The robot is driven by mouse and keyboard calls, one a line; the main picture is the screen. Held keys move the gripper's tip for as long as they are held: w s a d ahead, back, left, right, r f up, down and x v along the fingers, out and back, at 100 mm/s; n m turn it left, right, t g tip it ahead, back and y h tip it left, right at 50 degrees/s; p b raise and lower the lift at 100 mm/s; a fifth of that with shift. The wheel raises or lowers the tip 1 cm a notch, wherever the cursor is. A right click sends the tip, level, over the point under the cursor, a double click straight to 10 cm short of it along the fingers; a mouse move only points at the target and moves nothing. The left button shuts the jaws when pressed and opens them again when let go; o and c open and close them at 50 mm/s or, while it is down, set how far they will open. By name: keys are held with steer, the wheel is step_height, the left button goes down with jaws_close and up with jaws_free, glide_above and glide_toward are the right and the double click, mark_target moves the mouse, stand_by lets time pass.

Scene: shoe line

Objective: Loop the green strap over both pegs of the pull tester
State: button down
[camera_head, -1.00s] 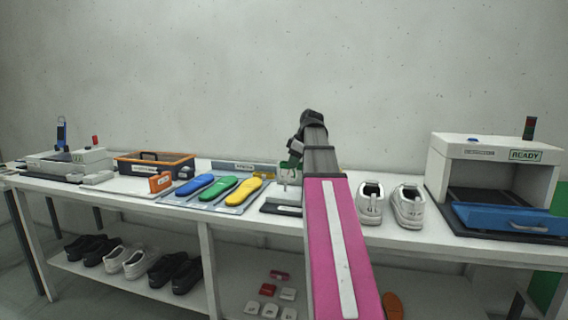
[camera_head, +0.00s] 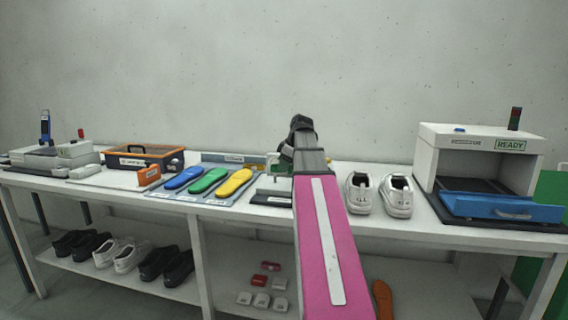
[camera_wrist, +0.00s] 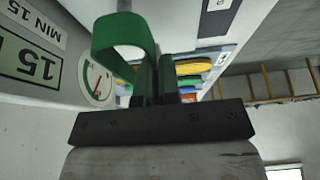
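The green strap (camera_wrist: 124,32) is a wide loop in the wrist view, standing up at the left of my gripper (camera_wrist: 157,68). My gripper's two dark fingers are close together and appear shut on the strap's end. A pale panel with a round dial (camera_wrist: 97,78) and the labels "MIN 15" and "15" stands close to the left of the strap; it looks like part of the pull tester. I cannot make out either peg. In the head view my arm covers my gripper and most of the tester area, where a bit of green shows.
Blue, green and yellow insoles (camera_head: 208,180) lie on a mat left of my arm. White shoes (camera_head: 397,196) stand to its right, then a white machine with a blue drawer (camera_head: 500,208) marked READY. An orange-edged dark crate (camera_head: 143,163) is further left. A lower shelf holds more shoes.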

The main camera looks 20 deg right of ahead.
mark_target(284, 185)
steer(key=shift+f, duration=2.3)
steer(key=c, duration=1.3)
jaws_free()
steer(key=shift+o, duration=0.2)
step_height(284, 185, up, 4)
steer(key=s+a+r, duration=0.3)
steer(key=a+r, duration=0.4)
steer(key=a, duration=0.4)
steer(key=shift+a, duration=0.15)
steer(key=shift+s, duration=0.1)
